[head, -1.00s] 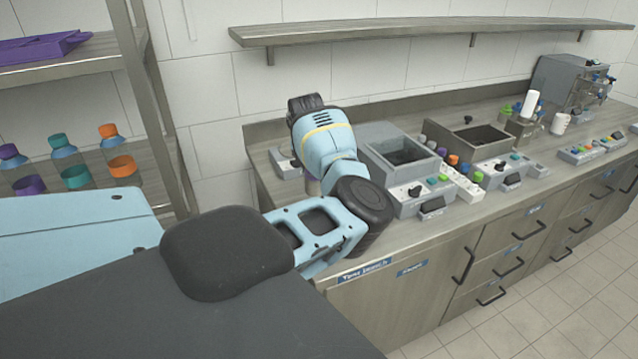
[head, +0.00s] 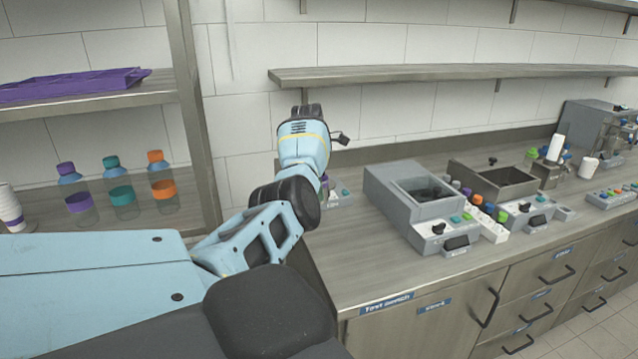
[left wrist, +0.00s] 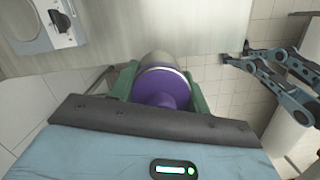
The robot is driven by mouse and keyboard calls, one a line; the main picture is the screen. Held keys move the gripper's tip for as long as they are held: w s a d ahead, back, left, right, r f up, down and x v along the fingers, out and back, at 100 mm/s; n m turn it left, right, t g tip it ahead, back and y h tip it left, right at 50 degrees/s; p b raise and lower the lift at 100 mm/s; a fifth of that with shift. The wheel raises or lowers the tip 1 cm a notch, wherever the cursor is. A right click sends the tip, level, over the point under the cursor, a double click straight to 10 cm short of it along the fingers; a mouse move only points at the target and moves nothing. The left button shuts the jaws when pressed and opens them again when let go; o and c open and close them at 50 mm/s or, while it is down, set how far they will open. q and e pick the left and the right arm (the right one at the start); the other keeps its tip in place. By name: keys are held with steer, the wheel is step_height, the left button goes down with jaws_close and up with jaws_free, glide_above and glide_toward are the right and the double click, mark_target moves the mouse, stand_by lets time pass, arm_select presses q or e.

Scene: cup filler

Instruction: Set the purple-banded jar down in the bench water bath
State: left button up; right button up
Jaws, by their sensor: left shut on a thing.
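My left gripper (left wrist: 160,85) is shut on the purple-banded jar (left wrist: 158,90); in the left wrist view its green fingers press on both sides of the jar's purple top, with a greyish body beyond. In the head view my left wrist hangs over the left end of the bench and hides most of the jar and the fingers.
A second open steel basin (head: 520,181) stands further right. Several coloured-capped small items and a white rack (head: 492,232) sit between the two. A wall shelf (head: 450,75) runs above the bench. Left shelving (head: 192,110) holds several banded jars, including a purple one (head: 77,202).

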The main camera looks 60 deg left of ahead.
arm_select(q)
steer(key=d+f+m, duration=0.4)
steer(key=d+m, duration=0.2)
steer(key=d, duration=0.1)
steer(key=w+d+f+m+g, duration=0.1)
steer(key=d+f+m, duration=0.3)
steer(key=d+m, duration=0.2)
steer(key=w+d+f+m+g, duration=0.1)
steer(key=d+f+m, duration=0.4)
steer(key=d, duration=0.4)
steer(key=shift+w+d+m, duration=0.1)
steer(key=shift+w+m, duration=0.05)
steer(key=shift+m, duration=0.35)
steer(key=s+d+f+m, duration=0.2)
steer(key=s+d+m, duration=0.1)
steer(key=s+d, duration=0.2)
steer(key=s+d+f+m, duration=0.2)
steer(key=s+d+m, duration=0.2)
steer(key=d, duration=0.6)
steer(key=s+d+f+m+g+y, duration=0.1)
steer(key=s+d+f+m, duration=0.2)
steer(key=s+d, duration=0.4)
steer(key=shift+d+m, duration=0.5)
